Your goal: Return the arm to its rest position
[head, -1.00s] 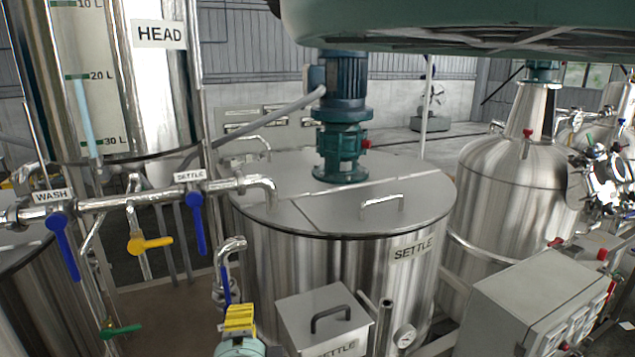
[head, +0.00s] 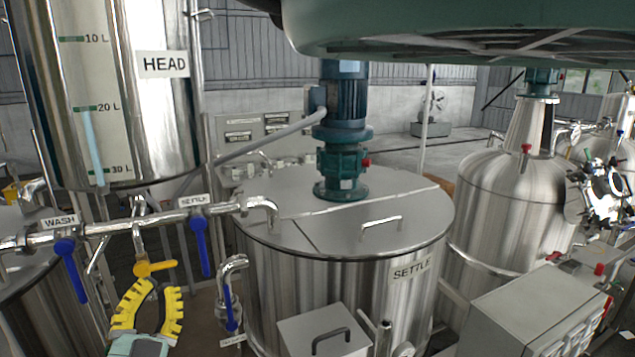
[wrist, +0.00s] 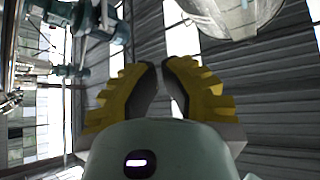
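My gripper (head: 157,288) shows at the lower left of the head view, with two yellow ribbed fingers pointing up. It also shows in the wrist view (wrist: 161,65). A gap shows between the fingers and nothing is held. In the head view the fingers appear just below the yellow valve handle (head: 155,268); I cannot tell whether they touch it. The rest of my arm is mostly out of view.
A pipe (head: 130,222) with blue-handled WASH (head: 70,268) and SETTLE (head: 200,245) valves crosses above my gripper. The HEAD vessel (head: 165,110) stands behind. The steel SETTLE tank (head: 330,270) is to the right, with a control box (head: 535,310) beyond.

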